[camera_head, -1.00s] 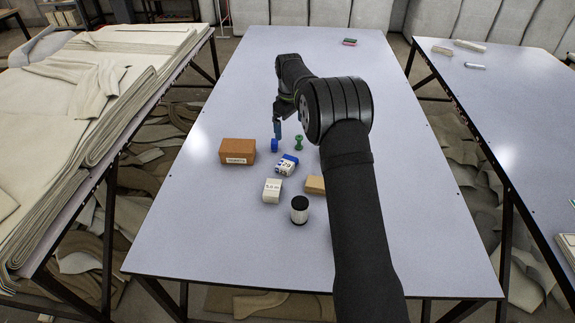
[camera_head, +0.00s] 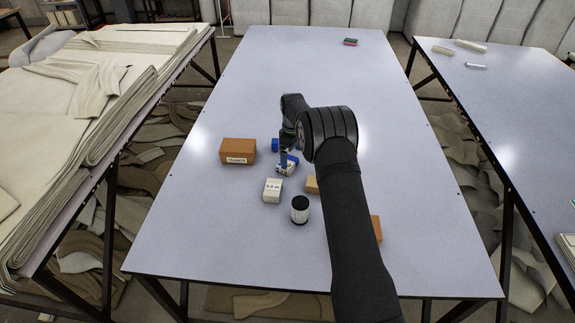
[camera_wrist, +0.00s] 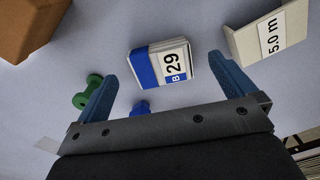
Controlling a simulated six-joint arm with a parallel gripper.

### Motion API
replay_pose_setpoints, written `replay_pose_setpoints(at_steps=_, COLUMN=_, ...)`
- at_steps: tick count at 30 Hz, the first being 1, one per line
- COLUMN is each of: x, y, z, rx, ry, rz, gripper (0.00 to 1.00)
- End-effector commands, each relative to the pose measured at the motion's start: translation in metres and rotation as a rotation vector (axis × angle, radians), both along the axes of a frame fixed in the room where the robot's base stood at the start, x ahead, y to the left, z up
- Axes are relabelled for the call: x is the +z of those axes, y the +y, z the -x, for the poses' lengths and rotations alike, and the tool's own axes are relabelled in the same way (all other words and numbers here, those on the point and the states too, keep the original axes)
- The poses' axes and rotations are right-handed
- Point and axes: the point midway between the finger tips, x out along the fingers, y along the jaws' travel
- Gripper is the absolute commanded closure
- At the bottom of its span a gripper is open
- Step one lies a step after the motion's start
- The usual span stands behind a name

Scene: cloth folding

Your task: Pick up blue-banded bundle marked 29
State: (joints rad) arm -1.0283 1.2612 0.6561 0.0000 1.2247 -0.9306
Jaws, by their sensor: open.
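The blue-banded bundle marked 29 (camera_wrist: 162,62) is a small white block with a blue band and a label reading 29. In the wrist view it lies ahead of and between the two blue fingers, apart from both. My gripper (camera_wrist: 168,70) is open and empty. In the head view my gripper (camera_head: 286,162) hangs over the bundle (camera_head: 291,168) and hides part of it. I cannot tell the exact height between them.
Close around are a brown box (camera_head: 238,150), a white 5.0 m block (camera_head: 272,190), a black-capped jar (camera_head: 299,209), a tan block (camera_head: 312,185) and a blue spool (camera_head: 275,145). A green spool (camera_wrist: 86,92) shows beside the left finger. The table's far half is mostly clear.

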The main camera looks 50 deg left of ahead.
Motion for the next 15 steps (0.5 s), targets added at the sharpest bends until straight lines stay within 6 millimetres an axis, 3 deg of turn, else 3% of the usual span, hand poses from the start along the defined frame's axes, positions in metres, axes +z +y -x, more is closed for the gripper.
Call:
replay_pose_setpoints(at_steps=5, x=-0.010, y=0.001, z=0.000, rx=0.000, ry=0.000, rz=0.000, gripper=0.00)
replay_pose_setpoints(at_steps=15, x=-0.053, y=0.004, z=-0.002, rx=-0.001, ry=-0.001, rz=0.001, gripper=0.00)
